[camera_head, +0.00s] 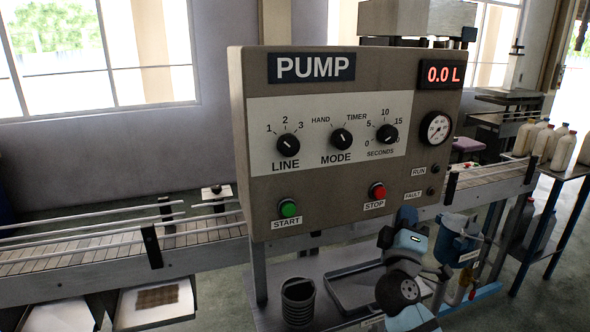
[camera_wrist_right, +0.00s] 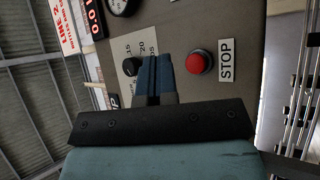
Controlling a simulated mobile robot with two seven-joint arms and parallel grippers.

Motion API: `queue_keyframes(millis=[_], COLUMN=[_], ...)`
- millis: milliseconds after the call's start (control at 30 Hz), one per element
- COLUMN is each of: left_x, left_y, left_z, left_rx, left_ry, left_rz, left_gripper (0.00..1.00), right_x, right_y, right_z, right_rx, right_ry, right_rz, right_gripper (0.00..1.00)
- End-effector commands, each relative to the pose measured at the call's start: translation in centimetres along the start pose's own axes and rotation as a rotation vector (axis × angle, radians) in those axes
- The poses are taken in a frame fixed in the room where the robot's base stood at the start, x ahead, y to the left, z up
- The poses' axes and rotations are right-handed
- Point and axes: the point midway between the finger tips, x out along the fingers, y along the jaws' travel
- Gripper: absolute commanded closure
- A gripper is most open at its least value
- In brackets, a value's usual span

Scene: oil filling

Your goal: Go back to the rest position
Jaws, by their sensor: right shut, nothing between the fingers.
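The pump panel (camera_head: 330,221) stands in the middle of the head view, and its display (camera_head: 443,75) reads 0.0 L. The green START button (camera_head: 289,209) and red STOP button (camera_head: 377,191) are on its lower part. My right gripper (camera_head: 407,214) is in front of the panel's lower edge, below and to the right of STOP. In the right wrist view its fingers (camera_wrist_right: 154,76) are shut and empty, beside the red STOP button (camera_wrist_right: 198,62). Contact with the panel cannot be told. My left gripper is not in view.
A conveyor (camera_head: 110,258) with rails runs behind the panel. A black bucket (camera_head: 298,303) and a grey tray (camera_head: 352,291) are below it. A blue pump (camera_head: 457,238) stands right of my right arm. Several bottles (camera_head: 563,150) stand on a table at the right.

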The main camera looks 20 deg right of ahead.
Motion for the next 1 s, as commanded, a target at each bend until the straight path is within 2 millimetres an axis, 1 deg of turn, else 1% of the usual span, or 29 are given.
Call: queue_keyframes(millis=[67, 133, 167, 267, 300, 367, 400, 467, 500, 533, 567, 600, 667, 700, 800, 900, 1000], left_x=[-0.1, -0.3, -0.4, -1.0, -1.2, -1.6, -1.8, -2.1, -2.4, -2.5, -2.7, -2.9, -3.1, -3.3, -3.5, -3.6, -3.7], left_y=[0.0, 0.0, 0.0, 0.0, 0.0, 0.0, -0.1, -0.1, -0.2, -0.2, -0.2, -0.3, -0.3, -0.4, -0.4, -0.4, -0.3], left_z=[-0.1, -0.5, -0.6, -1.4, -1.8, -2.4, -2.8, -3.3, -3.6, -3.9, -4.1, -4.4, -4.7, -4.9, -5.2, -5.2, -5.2], left_rx=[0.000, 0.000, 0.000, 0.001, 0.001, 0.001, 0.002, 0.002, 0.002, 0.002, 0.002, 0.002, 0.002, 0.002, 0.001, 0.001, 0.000], left_ry=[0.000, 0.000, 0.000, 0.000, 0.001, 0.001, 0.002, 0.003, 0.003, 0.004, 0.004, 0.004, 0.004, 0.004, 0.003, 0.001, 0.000], left_rz=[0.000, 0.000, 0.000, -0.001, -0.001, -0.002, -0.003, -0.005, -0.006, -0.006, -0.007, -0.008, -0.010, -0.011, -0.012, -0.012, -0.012], left_gripper=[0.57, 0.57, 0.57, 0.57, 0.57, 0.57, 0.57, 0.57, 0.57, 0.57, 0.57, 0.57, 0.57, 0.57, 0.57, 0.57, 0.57], right_x=[-0.3, -1.3, -2.0, -5.7, -7.9, -11.6, -14.3, -18.5, -21.4, -23.5, -25.6, -28.4, -32.2, -34.4, -38.7, -41.1, -42.0], right_y=[-0.5, -1.9, -2.9, -7.2, -9.2, -11.9, -13.5, -15.4, -16.4, -17.0, -17.5, -17.9, -18.2, -18.2, -18.0, -17.7, -17.6], right_z=[0.0, 0.1, 0.1, 0.5, 0.7, 1.2, 1.6, 2.2, 2.6, 3.0, 3.3, 3.8, 4.5, 4.9, 5.7, 6.2, 6.3], right_rx=[0.008, 0.033, 0.051, 0.145, 0.195, 0.281, 0.341, 0.434, 0.498, 0.547, 0.595, 0.657, 0.745, 0.798, 0.906, 0.970, 0.997], right_ry=[0.006, 0.023, 0.034, 0.074, 0.087, 0.097, 0.096, 0.083, 0.066, 0.049, 0.029, -0.001, -0.052, -0.086, -0.165, -0.219, -0.241], right_rz=[-0.021, -0.077, -0.116, -0.301, -0.393, -0.537, -0.631, -0.768, -0.856, -0.919, -0.980, -1.055, -1.152, -1.205, -1.304, -1.356, -1.375], right_gripper=[1.00, 1.00, 1.00, 1.00, 1.00, 1.00, 1.00, 1.00, 1.00, 1.00, 1.00, 1.00, 1.00, 1.00, 1.00, 1.00, 1.00])
